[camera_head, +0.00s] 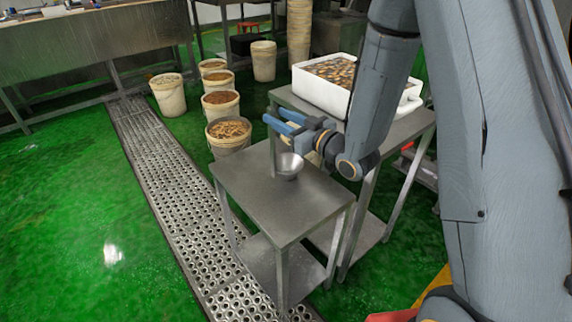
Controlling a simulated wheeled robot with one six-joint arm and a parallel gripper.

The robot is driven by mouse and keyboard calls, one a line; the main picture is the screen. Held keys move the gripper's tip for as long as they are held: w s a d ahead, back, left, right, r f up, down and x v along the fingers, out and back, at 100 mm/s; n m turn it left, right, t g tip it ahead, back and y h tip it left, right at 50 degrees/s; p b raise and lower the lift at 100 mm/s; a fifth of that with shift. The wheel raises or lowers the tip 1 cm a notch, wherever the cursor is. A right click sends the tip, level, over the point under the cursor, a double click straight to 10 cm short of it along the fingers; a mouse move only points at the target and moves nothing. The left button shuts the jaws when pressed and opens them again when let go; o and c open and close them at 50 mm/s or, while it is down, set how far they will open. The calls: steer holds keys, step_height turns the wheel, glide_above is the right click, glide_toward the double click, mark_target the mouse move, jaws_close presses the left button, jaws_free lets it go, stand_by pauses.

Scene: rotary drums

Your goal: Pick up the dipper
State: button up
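The dipper (289,168) is a small shiny metal bowl on the small metal table (265,215), near its back right edge. A thin upright part at the bowl's left side looks like its handle. My gripper (274,115) has blue fingers pointing left, above and slightly behind the bowl in the picture. A gap shows between the fingers, and I see nothing held in them. I cannot tell how far the fingers are from the handle.
A white tub (322,96) of mixed pieces stands on a second metal table (405,130) behind. Several filled buckets (228,135) stand on the green floor.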

mark_target(268, 110)
steer(key=p+x, duration=0.1)
steer(key=x, duration=0.2)
steer(key=p+x, duration=0.1)
steer(key=x, duration=0.3)
steer(key=shift+r, duration=0.2)
steer(key=shift+w+a+f+p, duration=0.1)
steer(key=shift+w+a+p, duration=0.2)
steer(key=shift+w, duration=0.1)
steer(key=shift+d, duration=0.1)
jaws_close()
